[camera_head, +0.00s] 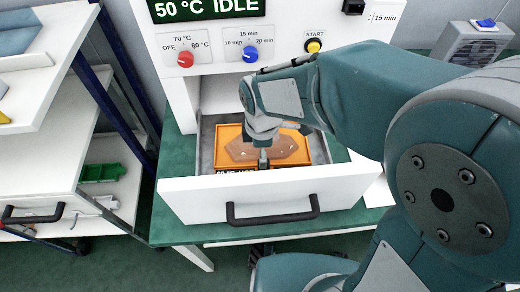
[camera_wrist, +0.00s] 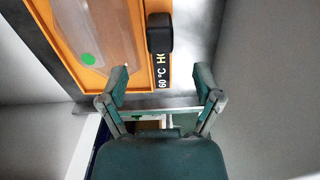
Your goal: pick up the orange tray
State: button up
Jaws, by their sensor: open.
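The orange tray (camera_head: 225,132) lies inside the pulled-out drawer, and part of it shows in the wrist view (camera_wrist: 84,77). A brownish translucent lamp part (camera_head: 284,147) lies in it, with a green dot visible in the wrist view. In the head view my gripper (camera_head: 263,160) points down at the tray's near edge.
The white drawer front (camera_head: 180,200) with its black handle (camera_head: 272,212) stands before the tray, and grey drawer walls surround it closely. The white oven panel with a red knob (camera_head: 185,59) and blue knob (camera_head: 250,54) rises behind. A white cart (camera_head: 50,185) stands at left.

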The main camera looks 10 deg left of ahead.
notch_tip(320, 180, down, 8)
jog(key=shift+a, duration=0.15)
grip_shut()
dwell(0.3)
